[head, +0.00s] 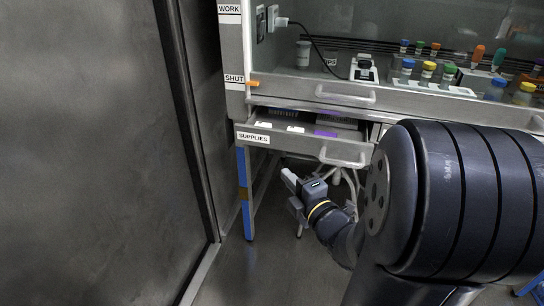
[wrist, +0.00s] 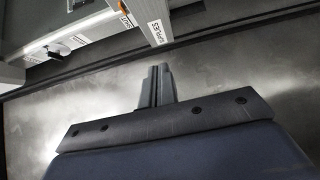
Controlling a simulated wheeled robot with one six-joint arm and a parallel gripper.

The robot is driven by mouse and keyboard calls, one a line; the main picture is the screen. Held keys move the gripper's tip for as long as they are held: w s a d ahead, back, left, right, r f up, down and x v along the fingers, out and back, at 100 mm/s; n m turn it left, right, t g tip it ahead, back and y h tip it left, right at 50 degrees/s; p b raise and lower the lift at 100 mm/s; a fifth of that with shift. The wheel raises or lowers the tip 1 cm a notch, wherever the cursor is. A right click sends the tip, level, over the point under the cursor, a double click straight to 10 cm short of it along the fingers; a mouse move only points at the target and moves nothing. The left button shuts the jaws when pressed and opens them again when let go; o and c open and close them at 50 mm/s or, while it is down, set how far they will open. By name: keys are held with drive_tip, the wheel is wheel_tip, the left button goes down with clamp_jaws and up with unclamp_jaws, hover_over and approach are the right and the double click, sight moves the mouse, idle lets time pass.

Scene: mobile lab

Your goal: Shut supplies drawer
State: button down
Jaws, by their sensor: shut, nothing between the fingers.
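The supplies drawer (head: 300,138) stands pulled open under the fume hood, with a white SUPPLIES label at the left of its front and a bar handle (head: 342,158) at the right. Small white items and dark boxes lie inside.
The fume hood's sash handle (head: 345,95) is above the drawer. Several capped vials (head: 428,70) stand in the hood. A dark wall panel (head: 90,150) fills the left. A stool (head: 338,178) stands under the bench. The floor (head: 245,270) is clear at lower left.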

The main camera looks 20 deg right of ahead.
sight(286, 122)
drive_tip(key=w+b, duration=0.1)
drive_tip(key=w, duration=1.1)
drive_tip(key=shift+w+d, duration=0.25)
drive_tip(key=shift+w, duration=0.15)
drive_tip(key=w+d, duration=0.2)
drive_tip(key=w, duration=0.1)
drive_tip(key=w+d+b, duration=0.1)
drive_tip(key=w+d, duration=0.2)
drive_tip(key=w, duration=0.1)
drive_tip(key=w+d, duration=0.2)
drive_tip(key=w, duration=0.1)
drive_tip(key=shift+w+d+b, duration=0.15)
drive_tip(key=shift+w+b, duration=0.2)
drive_tip(key=shift+r, duration=0.2)
